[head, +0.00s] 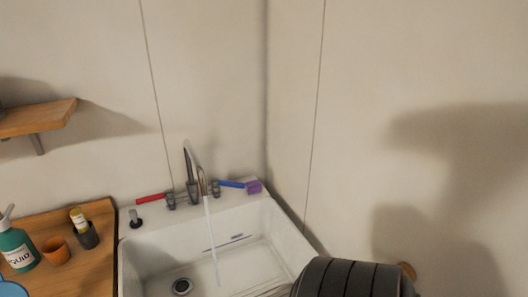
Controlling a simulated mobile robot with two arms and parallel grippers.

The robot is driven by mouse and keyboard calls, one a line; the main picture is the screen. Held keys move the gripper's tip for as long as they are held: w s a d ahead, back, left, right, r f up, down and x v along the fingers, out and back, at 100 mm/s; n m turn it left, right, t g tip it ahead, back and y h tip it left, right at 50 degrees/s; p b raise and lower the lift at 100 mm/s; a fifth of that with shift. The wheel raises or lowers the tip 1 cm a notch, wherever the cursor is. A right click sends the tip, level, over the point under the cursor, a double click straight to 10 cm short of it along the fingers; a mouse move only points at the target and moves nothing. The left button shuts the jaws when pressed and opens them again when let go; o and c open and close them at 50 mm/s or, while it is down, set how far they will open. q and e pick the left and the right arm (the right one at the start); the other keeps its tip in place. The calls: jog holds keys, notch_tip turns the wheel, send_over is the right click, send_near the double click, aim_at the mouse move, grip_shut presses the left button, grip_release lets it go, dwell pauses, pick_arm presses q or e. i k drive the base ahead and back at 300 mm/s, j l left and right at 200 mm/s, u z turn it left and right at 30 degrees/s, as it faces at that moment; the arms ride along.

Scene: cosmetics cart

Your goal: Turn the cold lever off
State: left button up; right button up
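The blue cold lever (231,183) sits on the right of the faucet (202,181) at the back of the white sink (136,252). It points out to the right, toward a small purple object (254,187) at its end; I cannot tell whether they touch. The red lever (151,198) points out to the left. A stream of water (211,235) runs from the spout into the basin. Neither of my grippers is in view.
A wooden counter (92,268) on the left holds a green soap bottle (17,247), an orange cup (56,251) and a dark holder (88,237). A dark ribbed rounded thing (350,280) covers the sink's front right. A wooden shelf (38,118) hangs upper left.

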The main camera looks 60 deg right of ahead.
aim_at(216, 183)
jog(key=z, duration=1.7)
jog(key=i+j+u, duration=0.15)
jog(key=u, duration=0.35)
jog(key=i+u, duration=0.45)
